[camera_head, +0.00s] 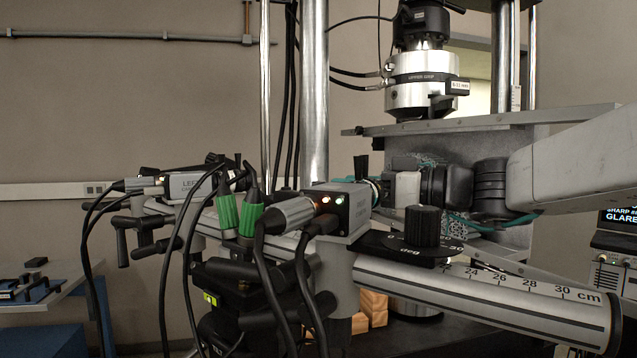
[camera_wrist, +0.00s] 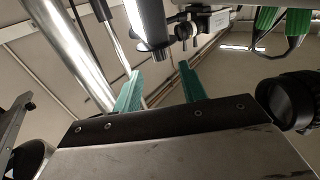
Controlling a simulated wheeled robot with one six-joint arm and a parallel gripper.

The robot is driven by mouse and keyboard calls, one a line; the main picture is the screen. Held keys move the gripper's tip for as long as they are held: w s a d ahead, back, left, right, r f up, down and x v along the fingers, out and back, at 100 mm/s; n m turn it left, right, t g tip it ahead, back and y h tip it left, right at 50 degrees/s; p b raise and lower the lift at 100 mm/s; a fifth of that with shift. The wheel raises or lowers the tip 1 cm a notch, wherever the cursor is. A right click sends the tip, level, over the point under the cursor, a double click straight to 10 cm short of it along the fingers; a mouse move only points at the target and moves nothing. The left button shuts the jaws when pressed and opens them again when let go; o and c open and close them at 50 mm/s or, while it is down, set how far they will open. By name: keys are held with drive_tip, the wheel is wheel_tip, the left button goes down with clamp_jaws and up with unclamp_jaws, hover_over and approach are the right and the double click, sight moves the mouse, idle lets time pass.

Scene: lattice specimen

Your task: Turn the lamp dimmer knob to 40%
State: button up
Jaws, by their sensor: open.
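I cannot tell for sure which control is the lamp dimmer knob. A black ribbed knob (camera_head: 422,226) stands upright on a dark plate marked "deg", on the scaled rail. Small controls show on the instrument box (camera_head: 612,262) at the right edge, too small to read. My gripper (camera_wrist: 160,70) is open in the wrist view, its two green fingers apart with nothing held. A pale cylinder with a dark end (camera_wrist: 150,40) appears beyond the fingertips; whether it touches them is unclear. In the head view my wrist is behind the camera body, and the fingers are mostly hidden.
A camera body (camera_head: 345,212) with red and green lights sits on the rail (camera_head: 480,290). Green connectors (camera_head: 250,219) and black cables crowd the left. A second camera (camera_head: 190,186) stands farther left. The test-frame column (camera_head: 314,90) and upper grip (camera_head: 420,80) rise behind.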

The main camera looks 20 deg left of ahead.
sight(320, 182)
drive_tip(key=a, duration=0.4)
drive_tip(key=w+a, duration=0.1)
drive_tip(key=a, duration=0.1)
drive_tip(key=shift+a, duration=0.15)
clamp_jaws()
